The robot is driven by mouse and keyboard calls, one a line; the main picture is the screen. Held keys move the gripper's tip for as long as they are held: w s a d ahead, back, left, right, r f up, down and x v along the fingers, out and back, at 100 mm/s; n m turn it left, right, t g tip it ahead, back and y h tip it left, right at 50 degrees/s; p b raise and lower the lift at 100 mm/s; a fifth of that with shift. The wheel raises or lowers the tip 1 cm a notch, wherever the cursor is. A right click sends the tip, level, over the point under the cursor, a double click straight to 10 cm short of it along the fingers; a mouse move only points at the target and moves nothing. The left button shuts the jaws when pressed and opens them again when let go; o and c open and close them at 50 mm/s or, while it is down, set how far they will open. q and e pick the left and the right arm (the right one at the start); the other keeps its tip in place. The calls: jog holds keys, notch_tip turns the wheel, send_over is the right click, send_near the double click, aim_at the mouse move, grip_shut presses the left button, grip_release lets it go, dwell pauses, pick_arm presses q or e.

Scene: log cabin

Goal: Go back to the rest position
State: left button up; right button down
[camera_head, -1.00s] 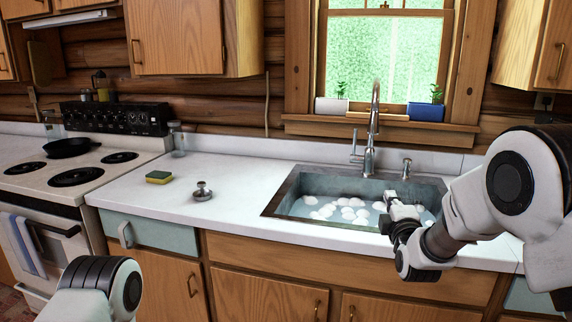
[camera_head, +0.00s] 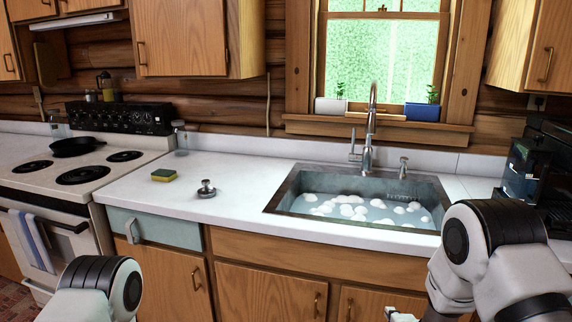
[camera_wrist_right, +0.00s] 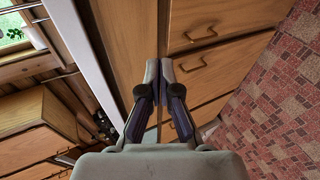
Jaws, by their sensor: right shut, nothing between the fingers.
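My right gripper (camera_wrist_right: 158,72) is shut and empty in the right wrist view, in front of the wooden cabinet fronts below the counter. In the head view my right arm is folded low at the right, and only a small part of its gripper (camera_head: 402,314) shows at the bottom edge. My left arm (camera_head: 100,290) shows at the lower left of the head view; its gripper is out of the picture.
The sink (camera_head: 360,205) holds water and white foam under a tall faucet (camera_head: 370,130). A sponge (camera_head: 164,175) and a metal sink stopper (camera_head: 206,189) lie on the counter (camera_head: 240,170). The stove (camera_head: 60,175) with a black pan (camera_head: 75,146) is at left. A dark coffee machine (camera_head: 530,170) stands at right.

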jog(key=s+f+m+g+p, duration=0.1)
jog(key=s+f+m+g, duration=0.25)
jog(key=s+f, duration=0.5)
jog(key=s+f+m+g, duration=0.2)
jog(key=s+f+g, duration=0.3)
jog(key=s, duration=0.7)
jog(key=s+a+f+m+g+y, duration=0.1)
jog(key=s+m+g, duration=0.3)
jog(key=s+m, duration=0.8)
jog(key=s+f, duration=0.1)
jog(key=s, duration=0.6)
jog(key=shift+f, duration=0.2)
jog(key=shift+w+g, duration=0.1)
jog(key=shift+g, duration=0.15)
